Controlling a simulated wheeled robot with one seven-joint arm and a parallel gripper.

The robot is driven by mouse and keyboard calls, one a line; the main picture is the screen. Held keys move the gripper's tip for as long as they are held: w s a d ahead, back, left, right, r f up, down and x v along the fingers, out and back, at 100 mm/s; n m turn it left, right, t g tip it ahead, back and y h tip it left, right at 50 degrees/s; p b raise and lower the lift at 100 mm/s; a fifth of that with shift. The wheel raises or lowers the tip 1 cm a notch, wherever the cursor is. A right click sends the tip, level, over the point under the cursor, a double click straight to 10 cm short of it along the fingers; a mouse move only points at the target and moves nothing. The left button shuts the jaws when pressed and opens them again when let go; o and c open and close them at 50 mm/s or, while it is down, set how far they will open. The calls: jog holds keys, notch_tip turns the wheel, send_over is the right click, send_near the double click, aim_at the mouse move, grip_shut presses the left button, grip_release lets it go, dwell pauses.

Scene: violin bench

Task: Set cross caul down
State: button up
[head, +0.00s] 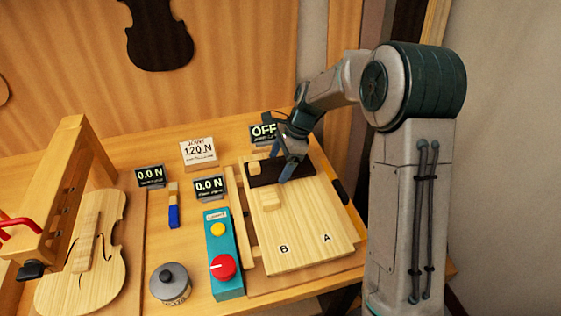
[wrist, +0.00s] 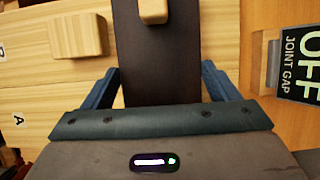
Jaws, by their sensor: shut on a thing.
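The cross caul (head: 270,173) is a dark flat bar lying across the far end of the pale jointed board (head: 300,225). My gripper (head: 287,165) is over its right part. In the wrist view the dark caul (wrist: 157,60) runs between the two blue fingers of my gripper (wrist: 157,88), which is shut on it. The near end of the caul is hidden under the gripper body. Whether its underside touches the board or hangs just above it, I cannot tell.
A small wooden block (head: 254,168) is at the caul's left end; another (head: 271,201) sits on the board. An OFF display (head: 264,133) stands behind. A teal control box (head: 223,255) with a red knob is left of the board. A violin body (head: 85,255) lies further left.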

jog(key=shift+f+b, duration=0.35)
jog(key=shift+f, duration=0.25)
jog(key=o, duration=1.1)
